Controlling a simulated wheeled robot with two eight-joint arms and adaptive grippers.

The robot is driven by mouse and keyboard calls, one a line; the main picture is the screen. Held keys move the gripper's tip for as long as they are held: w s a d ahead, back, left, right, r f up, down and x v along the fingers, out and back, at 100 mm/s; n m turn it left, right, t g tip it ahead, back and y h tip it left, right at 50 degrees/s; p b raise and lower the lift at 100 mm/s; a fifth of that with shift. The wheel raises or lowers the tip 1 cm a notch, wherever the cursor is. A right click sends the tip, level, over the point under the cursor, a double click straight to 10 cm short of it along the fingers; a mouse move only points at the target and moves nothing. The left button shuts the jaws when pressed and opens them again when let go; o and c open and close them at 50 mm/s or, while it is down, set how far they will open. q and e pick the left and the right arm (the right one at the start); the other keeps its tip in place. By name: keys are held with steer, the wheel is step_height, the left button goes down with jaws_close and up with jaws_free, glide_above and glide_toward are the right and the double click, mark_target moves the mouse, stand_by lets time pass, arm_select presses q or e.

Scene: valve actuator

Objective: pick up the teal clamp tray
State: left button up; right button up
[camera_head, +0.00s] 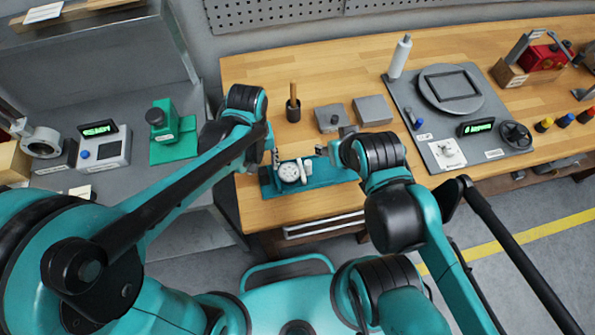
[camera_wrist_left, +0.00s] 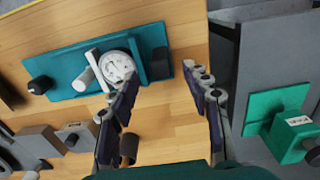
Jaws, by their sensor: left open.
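The teal clamp tray (camera_head: 333,173) lies flat near the front edge of the wooden table, with a round white dial part (camera_head: 291,172) and a white lever on it. My left gripper (camera_head: 275,157) is at the tray's left end. In the left wrist view the open, empty left gripper (camera_wrist_left: 165,92) has its fingers spread, and the end of the teal tray (camera_wrist_left: 62,72) with a dark block lies beyond the gap. I cannot tell whether a finger touches it. My right gripper (camera_head: 322,150) is near the tray's right end; its fingers are too small to read.
A grey fixture board (camera_head: 455,125) with a turntable is to the right. A grey bench with a green device (camera_head: 172,135) is at left, across a gap.

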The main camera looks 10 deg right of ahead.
mark_target(262, 170)
arm_select(q)
steer(key=f, duration=0.1)
steer(key=f+b, duration=0.1)
steer(key=f, duration=0.2)
steer(key=shift+w+f, duration=0.15)
steer(key=shift+w, duration=0.15)
steer(key=shift+f+b, duration=0.35)
steer(key=shift+f, duration=0.1)
jaws_close()
steer(key=shift+r, duration=0.2)
